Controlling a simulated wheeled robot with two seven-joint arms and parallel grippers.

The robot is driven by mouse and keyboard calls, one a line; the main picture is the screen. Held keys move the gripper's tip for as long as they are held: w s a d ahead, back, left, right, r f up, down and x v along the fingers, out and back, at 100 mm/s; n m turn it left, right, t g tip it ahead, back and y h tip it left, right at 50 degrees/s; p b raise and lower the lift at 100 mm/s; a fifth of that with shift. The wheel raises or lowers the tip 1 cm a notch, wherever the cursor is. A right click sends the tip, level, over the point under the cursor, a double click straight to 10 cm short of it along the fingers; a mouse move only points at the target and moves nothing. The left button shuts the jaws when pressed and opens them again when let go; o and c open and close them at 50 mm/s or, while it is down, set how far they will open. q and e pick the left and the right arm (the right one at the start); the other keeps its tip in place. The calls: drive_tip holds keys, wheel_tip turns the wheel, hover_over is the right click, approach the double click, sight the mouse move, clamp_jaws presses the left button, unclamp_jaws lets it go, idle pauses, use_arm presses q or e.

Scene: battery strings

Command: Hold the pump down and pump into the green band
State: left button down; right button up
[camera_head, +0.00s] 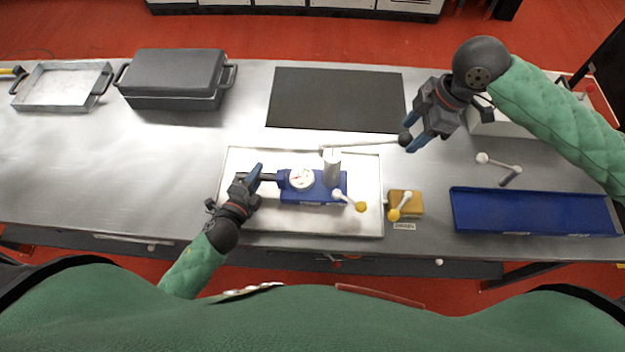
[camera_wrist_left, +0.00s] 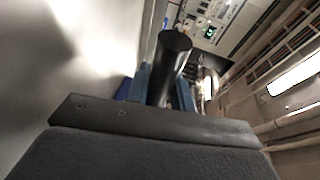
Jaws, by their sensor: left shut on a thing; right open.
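The blue pump (camera_head: 318,192) sits on a white tray (camera_head: 300,226), with a round white gauge (camera_head: 301,178) and an upright grey cylinder (camera_head: 332,168) on top. The gauge needle and green band are too small to read. A lever runs right from the cylinder to a black knob (camera_head: 405,139). My left gripper (camera_head: 256,176) is shut on the pump's black handle bar at its left end; the dark bar (camera_wrist_left: 172,62) shows between the fingers in the left wrist view. My right gripper (camera_head: 412,142) is open, its blue fingers at the black knob; I cannot tell if they touch it.
A yellow-tipped lever (camera_head: 349,201) is on the pump. A yellow block (camera_head: 410,201) with its own lever stands right of the tray. A blue bin (camera_head: 535,211) lies further right, a black mat (camera_head: 336,99) behind, a dark lidded box (camera_head: 174,80) at back left.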

sight(410, 136)
drive_tip(key=shift+x, duration=1.55)
drive_tip(key=c, duration=1.1)
drive_tip(key=shift+d+f, duration=0.2)
drive_tip(key=shift+f, duration=0.85)
drive_tip(key=shift+d+f, duration=0.15)
drive_tip(key=shift+f, duration=0.9)
